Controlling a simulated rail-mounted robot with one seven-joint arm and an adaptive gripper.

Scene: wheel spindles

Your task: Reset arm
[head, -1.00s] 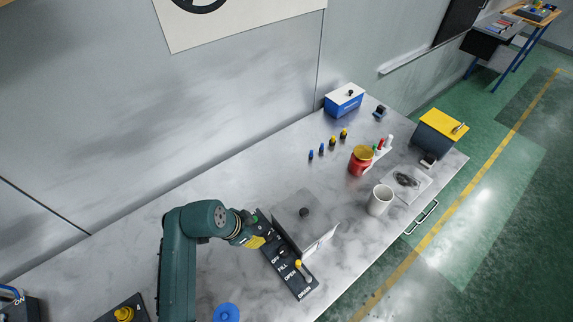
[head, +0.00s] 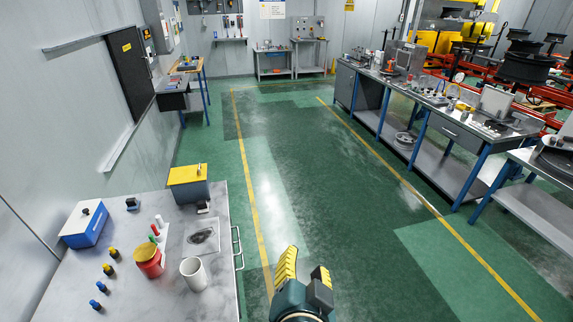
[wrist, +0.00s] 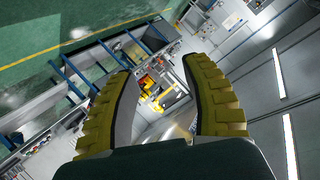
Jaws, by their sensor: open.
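My gripper (head: 303,278) shows at the bottom of the head view, over the green floor to the right of the marble-topped table (head: 130,235). Its yellow-padded fingers point up and away from the table. In the wrist view the two fingers (wrist: 167,95) stand well apart with nothing between them. Past them the wrist view shows the distant room, tilted. Most of my arm is out of the head view.
The table holds a blue-and-white box (head: 86,228), a red can (head: 149,262), a white cup (head: 194,273) and a yellow-lidded box (head: 189,183). A long workbench (head: 440,110) stands at the right. The green floor (head: 330,170) between is clear.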

